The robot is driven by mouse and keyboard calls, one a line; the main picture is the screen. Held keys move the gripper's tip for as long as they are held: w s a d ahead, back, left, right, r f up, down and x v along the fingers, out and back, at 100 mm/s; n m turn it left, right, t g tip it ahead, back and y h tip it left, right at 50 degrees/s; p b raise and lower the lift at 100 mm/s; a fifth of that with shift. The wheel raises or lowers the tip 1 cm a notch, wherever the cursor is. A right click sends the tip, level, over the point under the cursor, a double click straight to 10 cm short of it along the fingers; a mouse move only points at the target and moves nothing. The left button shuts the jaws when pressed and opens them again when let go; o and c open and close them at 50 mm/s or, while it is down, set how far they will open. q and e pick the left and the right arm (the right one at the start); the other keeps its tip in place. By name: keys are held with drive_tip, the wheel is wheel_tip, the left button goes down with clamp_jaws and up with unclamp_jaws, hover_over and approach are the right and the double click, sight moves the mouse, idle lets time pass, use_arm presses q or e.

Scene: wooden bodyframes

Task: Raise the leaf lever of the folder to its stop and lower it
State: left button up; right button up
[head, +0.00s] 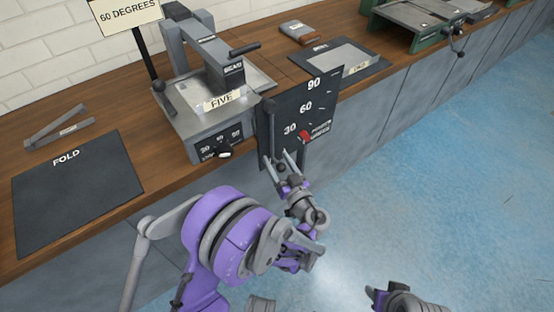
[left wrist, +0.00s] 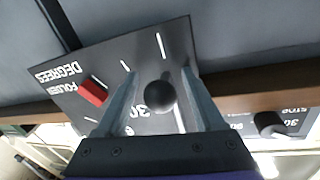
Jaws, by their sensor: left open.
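The grey folder (head: 192,125) stands on the wooden bench, with a piece labelled FIVE (head: 222,101) on its bed. A dark degree plate (head: 320,92) marked 30, 60 and 90 hangs at its right side, with a red pointer (head: 304,136) near the low end. The leaf lever (head: 271,132) hangs down along this plate. My left gripper (head: 282,158) is open at the lever's lower end. In the left wrist view the dark ball knob (left wrist: 160,95) shows between the open fingers; contact cannot be told. My right gripper (head: 374,294) shows only partly at the bottom.
A sign reading 60 DEGREES (head: 125,17) stands behind the folder. A stop knob (head: 224,152) is on its front. A dark FOLD mat (head: 75,190) lies left, another mat (head: 345,62) right. Green-framed equipment (head: 415,22) stands farther right. The blue floor in front is clear.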

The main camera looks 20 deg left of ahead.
use_arm(q)
drive_tip(key=shift+w+a, duration=0.2)
drive_tip(key=shift+w, duration=0.05)
clamp_jaws()
idle(1.4)
